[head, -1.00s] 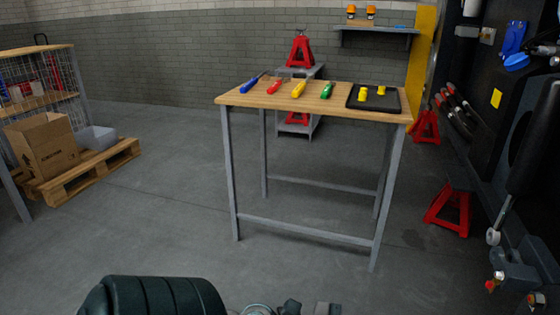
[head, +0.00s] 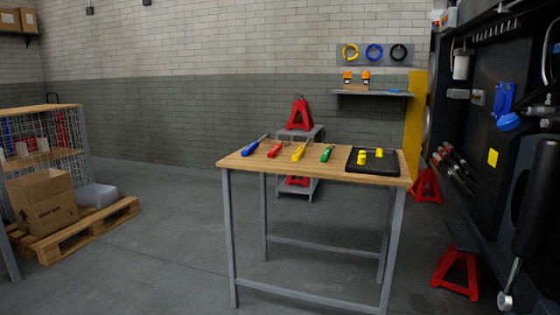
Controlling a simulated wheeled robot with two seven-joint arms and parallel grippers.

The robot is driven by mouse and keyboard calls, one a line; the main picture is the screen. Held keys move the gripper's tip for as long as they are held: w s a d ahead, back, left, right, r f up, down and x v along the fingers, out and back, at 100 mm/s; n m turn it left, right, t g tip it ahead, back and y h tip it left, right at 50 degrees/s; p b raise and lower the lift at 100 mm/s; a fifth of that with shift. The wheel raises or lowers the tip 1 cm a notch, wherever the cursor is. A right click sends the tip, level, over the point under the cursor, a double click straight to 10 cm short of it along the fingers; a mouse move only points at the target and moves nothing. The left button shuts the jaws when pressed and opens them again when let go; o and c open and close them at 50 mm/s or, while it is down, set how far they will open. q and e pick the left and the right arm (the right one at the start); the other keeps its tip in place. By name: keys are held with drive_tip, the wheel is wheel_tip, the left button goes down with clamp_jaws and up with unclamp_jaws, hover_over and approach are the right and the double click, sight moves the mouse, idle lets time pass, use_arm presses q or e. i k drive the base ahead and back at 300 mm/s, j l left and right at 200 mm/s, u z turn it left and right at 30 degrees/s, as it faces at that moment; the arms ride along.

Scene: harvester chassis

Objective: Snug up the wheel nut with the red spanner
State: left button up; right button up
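The red spanner (head: 275,150) lies on the wooden-topped workbench (head: 240,165), between a blue-handled tool (head: 251,148) and a yellow-handled tool (head: 299,152). A green-handled tool (head: 327,153) lies further right. The red spanner's far end is small and hard to make out. I cannot pick out the wheel nut. The dark harvester chassis (head: 507,130) stands along the right side, cut off by the picture's edge. Neither of my grippers is in the head view.
A black tray (head: 374,168) with two yellow pieces sits on the bench's right. Red stands (head: 457,272) are on the floor near the chassis. A pallet (head: 90,230) with a cardboard box (head: 44,200) is at left. The floor between pallet and bench is clear.

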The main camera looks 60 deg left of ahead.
sight(275, 149)
drive_tip(key=u, duration=1.9)
